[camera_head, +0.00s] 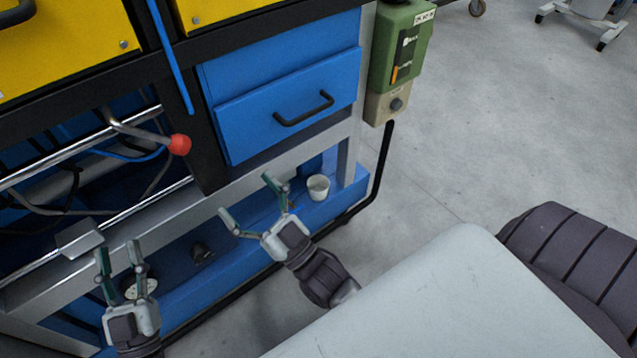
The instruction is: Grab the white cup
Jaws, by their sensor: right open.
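The white cup (318,187) stands upright on the right part of the low blue shelf (318,211). My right gripper (248,198) is open, its fingers spread wide and pointing up and left in the head view. It is to the left of the cup and apart from it; nothing is between its fingers. My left gripper (119,258) is at the lower left, its two fingers apart with a gap between them. A pale round thing (141,288) shows just behind its right finger; I cannot tell if they touch.
A small dark object (201,253) sits on the shelf between my grippers. A blue drawer (290,105) with a black handle is above the shelf. A red-knobbed lever (179,145) sticks out at left. A green box (399,50) hangs at the right corner, with open floor beyond.

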